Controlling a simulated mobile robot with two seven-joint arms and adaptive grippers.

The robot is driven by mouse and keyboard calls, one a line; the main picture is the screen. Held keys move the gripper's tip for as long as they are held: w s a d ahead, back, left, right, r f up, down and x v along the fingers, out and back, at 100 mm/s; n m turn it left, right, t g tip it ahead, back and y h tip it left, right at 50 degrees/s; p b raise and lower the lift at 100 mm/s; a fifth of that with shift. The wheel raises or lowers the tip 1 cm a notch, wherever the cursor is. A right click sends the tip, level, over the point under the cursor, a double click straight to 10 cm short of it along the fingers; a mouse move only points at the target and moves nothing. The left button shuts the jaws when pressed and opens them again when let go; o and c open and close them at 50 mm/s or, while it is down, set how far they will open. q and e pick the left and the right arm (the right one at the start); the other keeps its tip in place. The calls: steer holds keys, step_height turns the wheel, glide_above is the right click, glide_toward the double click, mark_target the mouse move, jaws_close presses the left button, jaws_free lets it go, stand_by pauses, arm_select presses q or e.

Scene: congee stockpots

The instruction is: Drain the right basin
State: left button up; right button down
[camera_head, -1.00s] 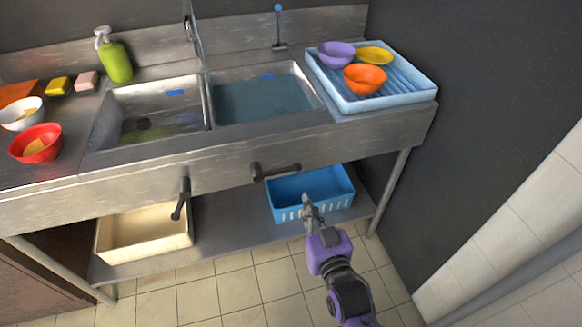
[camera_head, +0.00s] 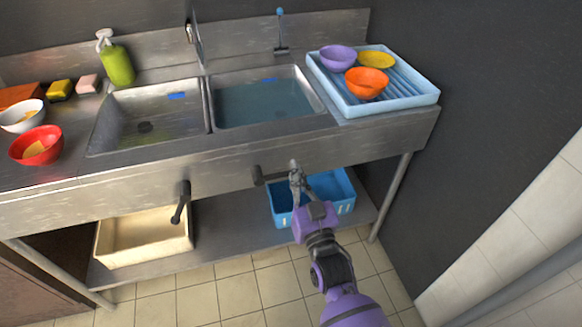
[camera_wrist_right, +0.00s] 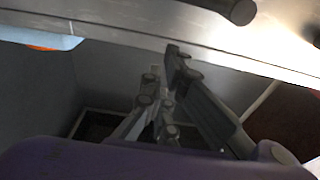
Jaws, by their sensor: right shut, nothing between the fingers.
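The right basin (camera_head: 262,104) holds bluish water. Below it, a dark drain lever (camera_head: 272,177) on the sink front lies roughly level, pointing right. My right gripper (camera_head: 294,166) is shut and empty, at the lever's free end and partly covering it; I cannot tell whether they touch. In the right wrist view, my fingers (camera_wrist_right: 168,62) point up toward the sink front, and a dark rounded lever end (camera_wrist_right: 238,10) shows at the top. The left basin (camera_head: 150,112) shows its drain hole, and its lever (camera_head: 181,203) hangs down. My left gripper is out of view.
A blue basket (camera_head: 335,196) and a cream bin (camera_head: 145,240) sit on the lower shelf. A light blue tray (camera_head: 405,102) with bowls stands right of the basins. A dark wall bounds the right side.

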steer(key=r, duration=0.1)
glide_above(280, 175)
steer(key=d, duration=0.3)
steer(key=f, duration=0.2)
steer(key=s+f, duration=0.1)
steer(key=f, duration=0.1)
steer(key=shift+s, duration=0.1)
steer(key=shift+f, duration=0.1)
steer(key=shift+d+f+m, duration=0.15)
steer(key=shift+f+m, duration=0.1)
steer(key=shift+m, duration=0.25)
